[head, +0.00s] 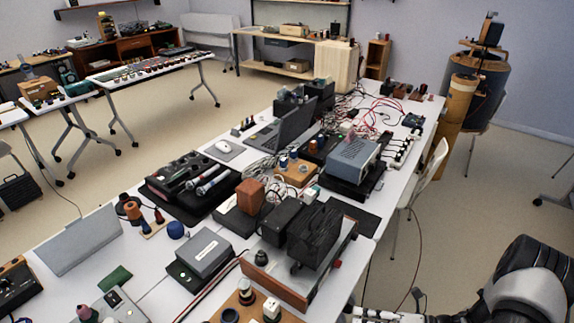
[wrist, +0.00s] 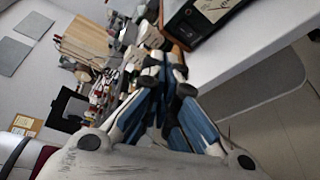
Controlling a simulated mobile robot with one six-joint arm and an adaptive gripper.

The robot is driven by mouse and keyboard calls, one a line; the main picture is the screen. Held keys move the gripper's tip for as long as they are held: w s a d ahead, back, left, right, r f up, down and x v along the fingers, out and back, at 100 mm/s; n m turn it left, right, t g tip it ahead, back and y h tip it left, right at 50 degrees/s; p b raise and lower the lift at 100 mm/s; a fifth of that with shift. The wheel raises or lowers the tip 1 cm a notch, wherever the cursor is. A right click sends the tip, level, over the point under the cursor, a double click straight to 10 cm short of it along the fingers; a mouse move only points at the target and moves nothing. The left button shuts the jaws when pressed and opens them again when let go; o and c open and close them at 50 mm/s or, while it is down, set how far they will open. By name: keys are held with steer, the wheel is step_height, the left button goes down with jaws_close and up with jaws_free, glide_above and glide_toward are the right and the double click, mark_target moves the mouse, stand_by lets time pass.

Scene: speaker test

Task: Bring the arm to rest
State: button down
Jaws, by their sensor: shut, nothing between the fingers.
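My arm (head: 525,285) shows at the lower right of the head view, beside the long table and over the floor. My gripper (wrist: 163,68) fills the lower middle of the wrist view. Its blue and white fingers come together at the tips, and they hold nothing. In the wrist view the fingertips lie in front of the cluttered table, near a dark box (wrist: 200,18) at the table's edge. I cannot tell how far the tips are from the things behind them.
The long white table (head: 160,290) is crowded with devices, including a black box (head: 315,235), a grey-blue power unit (head: 352,160) and a laptop (head: 285,130). A white chair (head: 432,170) stands at its right side. Bare floor (head: 455,220) lies right of the table.

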steer(key=s+a+r+n+g+h, duration=0.2)
steer(key=a+r+n+g+h, duration=0.1)
steer(key=r+n, duration=0.65)
steer(key=s+a+r+n+g+h, duration=0.2)
steer(key=a+r+n+g+h, duration=0.15)
steer(key=r+n, duration=0.6)
steer(key=s+r+n+t+h, duration=0.6)
steer(key=s+r+n, duration=0.5)
steer(key=r+n, duration=0.4)
steer(key=shift+a+r+n+h, duration=0.2)
steer(key=shift+n+h, duration=0.4)
steer(key=shift+h, duration=0.55)
